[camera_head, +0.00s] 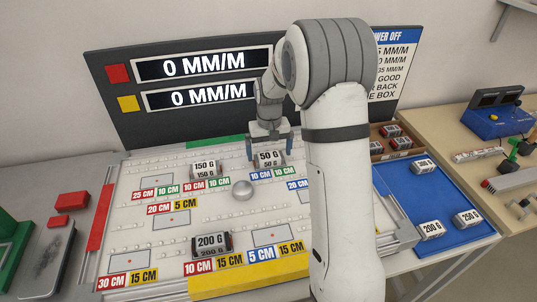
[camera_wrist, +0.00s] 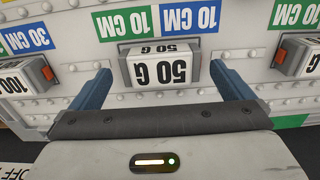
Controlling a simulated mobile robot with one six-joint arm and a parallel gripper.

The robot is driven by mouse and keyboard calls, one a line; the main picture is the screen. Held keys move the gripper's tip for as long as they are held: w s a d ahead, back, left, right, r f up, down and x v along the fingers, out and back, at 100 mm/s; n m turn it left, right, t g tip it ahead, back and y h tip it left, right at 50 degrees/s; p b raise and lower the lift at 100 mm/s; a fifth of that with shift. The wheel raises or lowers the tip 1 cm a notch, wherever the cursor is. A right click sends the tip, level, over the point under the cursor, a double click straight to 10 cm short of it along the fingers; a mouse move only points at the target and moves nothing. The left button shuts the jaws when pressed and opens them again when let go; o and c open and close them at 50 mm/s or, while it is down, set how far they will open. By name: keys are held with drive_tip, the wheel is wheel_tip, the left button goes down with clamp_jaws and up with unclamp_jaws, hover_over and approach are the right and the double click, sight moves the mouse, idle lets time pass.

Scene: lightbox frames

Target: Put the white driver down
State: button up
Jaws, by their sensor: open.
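My gripper (camera_head: 269,152) is open over the far middle of the white board, and no driver is in it. In the wrist view the blue fingers of my gripper (camera_wrist: 160,70) stand apart on either side of a white block marked 50 G (camera_wrist: 160,66), with gaps visible at both sides. The same 50 G block (camera_head: 269,158) sits on the board in the head view. A long pale tool with a red tip (camera_head: 512,178) lies on the right bench; I cannot tell whether it is the white driver.
A blue tray (camera_head: 445,207) with several blocks is at right. Two displays (camera_head: 205,63) reading 0 MM/M stand behind.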

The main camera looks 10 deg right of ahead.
sight(269, 156)
wheel_tip(269, 156, up, 10)
drive_tip(key=b, duration=0.1)
drive_tip(key=s+r+t, duration=0.1)
drive_tip(key=s+r, duration=0.3)
drive_tip(key=s, duration=0.4)
drive_tip(key=s+f+t, duration=0.1)
drive_tip(key=s+t, duration=0.1)
drive_tip(key=s, duration=1.9)
drive_tip(key=shift+f, duration=0.3)
drive_tip(key=shift+a, duration=0.1)
idle(0.4)
